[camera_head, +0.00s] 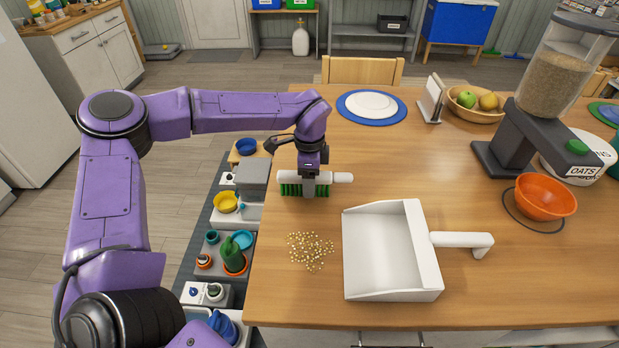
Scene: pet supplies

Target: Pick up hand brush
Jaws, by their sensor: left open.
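The hand brush (290,179) has a white body, a short white handle pointing right and green bristles facing down. It is at the left side of the wooden table (420,150), near the edge. My left gripper (309,188) is open and points down over the brush, with a grey finger in front of the brush's middle. The far finger is hidden, and I cannot tell whether the fingers touch the brush. My right gripper is not in view.
Scattered pale grains (311,251) lie on the table in front of the brush. A white dustpan (385,255) is to their right. An orange bowl (545,197) and an oats dispenser (530,120) stand farther right. A white plate (371,104) is at the back.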

